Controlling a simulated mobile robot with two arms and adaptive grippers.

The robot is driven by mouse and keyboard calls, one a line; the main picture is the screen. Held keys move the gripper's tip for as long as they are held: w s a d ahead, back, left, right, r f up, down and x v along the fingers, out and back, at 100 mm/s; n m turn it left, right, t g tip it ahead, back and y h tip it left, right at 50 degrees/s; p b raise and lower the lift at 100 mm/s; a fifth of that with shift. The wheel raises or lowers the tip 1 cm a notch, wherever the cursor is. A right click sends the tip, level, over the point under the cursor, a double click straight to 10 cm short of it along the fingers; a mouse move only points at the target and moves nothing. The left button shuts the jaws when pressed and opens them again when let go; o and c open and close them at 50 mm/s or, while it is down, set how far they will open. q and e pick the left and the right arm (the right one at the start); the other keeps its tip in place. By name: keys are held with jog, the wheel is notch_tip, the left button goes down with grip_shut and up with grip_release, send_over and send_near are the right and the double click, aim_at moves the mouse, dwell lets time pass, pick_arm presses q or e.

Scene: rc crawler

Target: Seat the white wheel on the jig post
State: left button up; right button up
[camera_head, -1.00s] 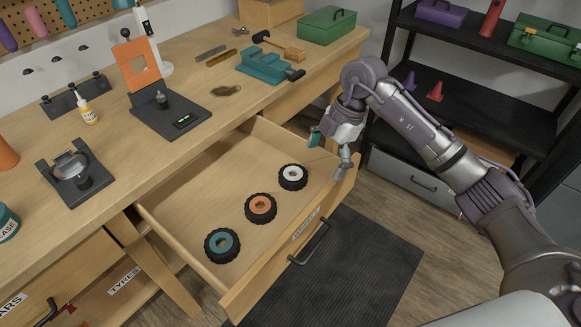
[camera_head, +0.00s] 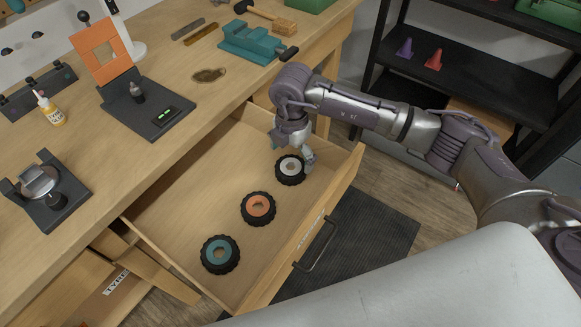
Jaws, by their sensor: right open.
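The white wheel (camera_head: 290,170), a black tyre with a white hub, lies flat in the open drawer (camera_head: 179,217), furthest back in a row of wheels. My right gripper (camera_head: 293,153) is open and reaches down at the white wheel, one finger at its right edge; the other finger is partly hidden, and I cannot tell whether they touch the tyre. My left gripper is not in view.
An orange-hub wheel (camera_head: 258,208) and a teal-hub wheel (camera_head: 220,254) lie in the same drawer. A teal vise (camera_head: 252,42), a glue bottle (camera_head: 49,109) and another dark fixture (camera_head: 47,190) are on the bench. A black shelf (camera_head: 470,85) stands at right.

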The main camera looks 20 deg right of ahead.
aim_at(290, 167)
notch_tip(290, 167, down, 2)
jog(key=shift+a+p, duration=0.1)
jog(key=shift+p, duration=0.25)
notch_tip(290, 167, down, 2)
jog(key=shift+f, duration=0.5)
jog(key=shift+c, duration=0.3)
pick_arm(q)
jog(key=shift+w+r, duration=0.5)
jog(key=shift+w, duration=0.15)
pick_arm(e)
jog(key=c, duration=0.9)
jog(key=shift+w, duration=0.1)
